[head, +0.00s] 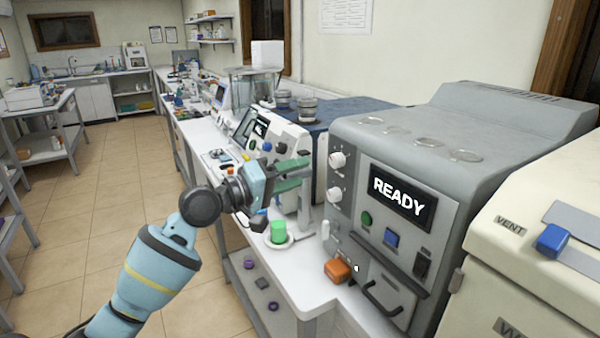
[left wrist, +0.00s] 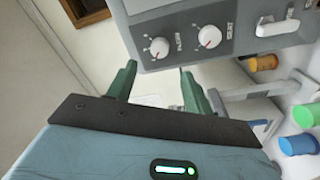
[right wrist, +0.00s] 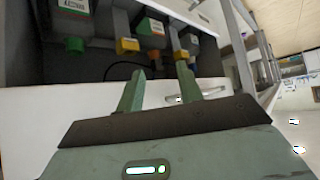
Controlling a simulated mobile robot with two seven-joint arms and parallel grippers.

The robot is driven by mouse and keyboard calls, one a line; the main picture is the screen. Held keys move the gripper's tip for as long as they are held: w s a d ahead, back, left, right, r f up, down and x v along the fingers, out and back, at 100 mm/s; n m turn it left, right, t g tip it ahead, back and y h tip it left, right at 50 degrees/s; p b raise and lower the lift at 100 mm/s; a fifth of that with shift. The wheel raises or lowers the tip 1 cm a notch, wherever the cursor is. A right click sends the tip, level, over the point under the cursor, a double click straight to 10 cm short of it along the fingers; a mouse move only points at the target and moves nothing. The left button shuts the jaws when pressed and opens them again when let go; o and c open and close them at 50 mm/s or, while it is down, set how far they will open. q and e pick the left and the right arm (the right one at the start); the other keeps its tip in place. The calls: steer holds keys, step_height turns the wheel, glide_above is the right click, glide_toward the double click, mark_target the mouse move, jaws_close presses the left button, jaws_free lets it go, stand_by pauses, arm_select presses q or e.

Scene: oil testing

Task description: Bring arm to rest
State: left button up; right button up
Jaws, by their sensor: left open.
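My left arm (head: 155,270) comes in from the left, and its gripper (head: 298,174) is raised above the white bench in front of the instruments. Its two green fingers are apart with nothing between them; they also show in the left wrist view (left wrist: 157,75). A green cylinder (head: 278,231) stands on a small white dish (head: 288,243) below that gripper. My right gripper (right wrist: 160,78) shows only in the right wrist view. Its fingers are apart and empty, in front of a white ledge and a dark recess holding bottles. My right arm is out of the head view.
A grey machine (head: 465,165) reading READY stands close to the right of the left gripper. A white instrument with a screen (head: 285,140) is just behind it. Bottles with coloured caps (right wrist: 150,35) are near the right gripper. The tiled floor (head: 120,180) at left is clear.

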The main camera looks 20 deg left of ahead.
stand_by(0.3)
arm_select(q)
steer(key=s+d+f+m+g+y, duration=0.1)
steer(key=s+d+f+g+y, duration=0.1)
steer(key=s+f, duration=0.5)
steer(key=s+d+f+m+g+y, duration=0.15)
steer(key=s+f, duration=0.25)
steer(key=f, duration=0.8)
steer(key=s+d+f+m+g+y, duration=0.1)
steer(key=s+d+f+m+g, duration=0.15)
steer(key=s+f, duration=0.45)
steer(key=s+a+f+m+g+y, duration=0.15)
steer(key=s+f, duration=0.25)
steer(key=s, duration=0.4)
steer(key=s+a+f+g+y, duration=0.2)
steer(key=s+f+g+y, duration=0.15)
steer(key=s, duration=0.55)
steer(key=s+a+f+m+g+y, duration=0.1)
steer(key=s+a+f+g+y, duration=0.1)
steer(key=s+f, duration=0.45)
steer(key=w+d+f+t+h, duration=0.2)
steer(key=w+f+t, duration=0.2)
steer(key=f+t, duration=0.3)
steer(key=shift+w+d+f+t, duration=0.25)
steer(key=shift+d+f+t, duration=0.1)
steer(key=shift+f, duration=0.25)
